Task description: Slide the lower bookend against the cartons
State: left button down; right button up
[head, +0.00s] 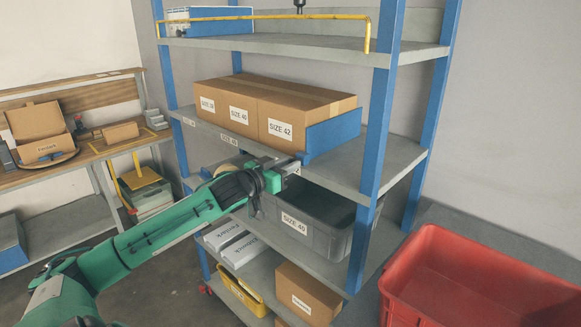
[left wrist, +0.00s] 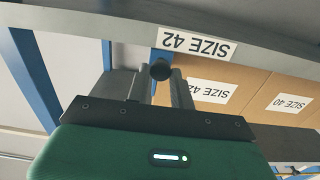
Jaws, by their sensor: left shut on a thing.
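The lower bookend (head: 335,133), a blue plate, stands on the middle shelf at the right end of a row of brown cartons (head: 282,112). It is close to the right carton; I cannot tell whether they touch. My left gripper (head: 294,167) is at the shelf's front edge, by the bookend's lower front corner. In the left wrist view my left gripper (left wrist: 160,88) is shut around a small dark knob (left wrist: 160,70), which seems to belong to the bookend. The cartons (left wrist: 222,86) show to the right. My right gripper is not in view.
The middle shelf (head: 395,160) is bare right of the bookend, up to a blue post (head: 375,130). A grey bin (head: 325,225) is on the shelf below my gripper. A red crate (head: 480,280) stands at the right. A yellow rail (head: 270,17) fronts the top shelf.

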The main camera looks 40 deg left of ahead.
pick_arm(q)
jog(key=c, duration=1.5)
grip_release()
jog(key=shift+o, duration=1.3)
jog(key=s+a+b, duration=0.1)
jog(key=s+b, duration=0.2)
jog(key=s, duration=1)
jog(key=shift+s+b, duration=0.35)
jog(key=shift+s, duration=0.05)
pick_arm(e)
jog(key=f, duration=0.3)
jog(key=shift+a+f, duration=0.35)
pick_arm(q)
jog(key=shift+a, duration=0.15)
